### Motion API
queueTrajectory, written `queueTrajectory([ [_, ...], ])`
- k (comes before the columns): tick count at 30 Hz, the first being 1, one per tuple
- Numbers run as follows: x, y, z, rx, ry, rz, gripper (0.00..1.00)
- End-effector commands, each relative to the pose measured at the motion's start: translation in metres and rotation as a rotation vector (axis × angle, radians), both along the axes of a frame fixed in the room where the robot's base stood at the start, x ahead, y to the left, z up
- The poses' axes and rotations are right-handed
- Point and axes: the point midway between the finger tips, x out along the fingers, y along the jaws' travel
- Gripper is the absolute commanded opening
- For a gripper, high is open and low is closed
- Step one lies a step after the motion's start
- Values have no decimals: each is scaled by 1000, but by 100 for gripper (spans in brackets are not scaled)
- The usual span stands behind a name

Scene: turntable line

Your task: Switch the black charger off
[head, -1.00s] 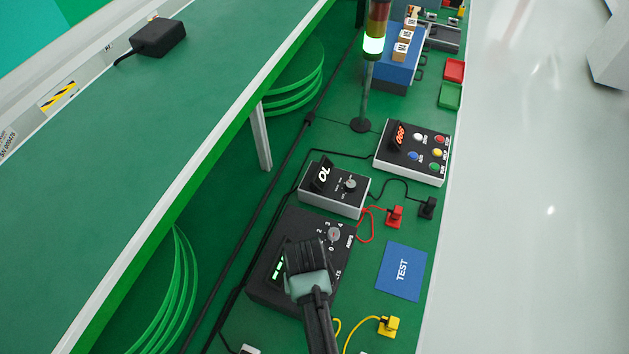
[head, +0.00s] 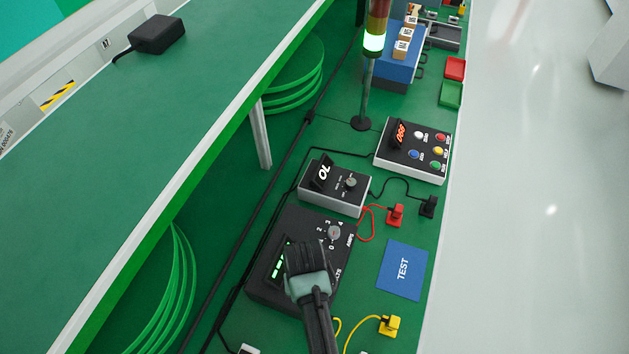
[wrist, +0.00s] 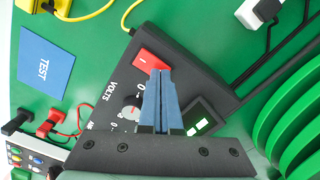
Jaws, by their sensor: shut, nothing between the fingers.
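The black charger (head: 300,224) lies on the green bench, a wide dark box marked AMPS and VOLTS. Its display (head: 278,262) is lit with green bars, also seen in the wrist view (wrist: 198,122). An AMPS dial (head: 333,233) sits near its far end. In the wrist view a red rocker switch (wrist: 146,62) with a white mark sits on the charger, beside a VOLTS dial (wrist: 130,108). My gripper (wrist: 160,74) is shut and empty, its blue fingertips over or against the red switch, partly covering it. I cannot tell whether they touch. In the head view my gripper (head: 305,262) hides the switch.
A smaller grey-sided box (head: 330,192) with a dial stands beyond the charger. A blue TEST pad (head: 402,271) and red (head: 395,215), black (head: 428,206) and yellow (head: 389,326) plugs lie to the right. A raised green shelf (head: 130,150) runs along the left.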

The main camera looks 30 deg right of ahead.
Motion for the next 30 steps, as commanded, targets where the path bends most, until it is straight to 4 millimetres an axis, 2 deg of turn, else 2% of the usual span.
queueTrajectory([
  [9, 0, 0, -5, 0, 0, 0, 0],
  [14, 0, 0, -1, 0, 0, 0, 0],
  [30, 0, 0, 40, 0, 0, 0, 0],
])
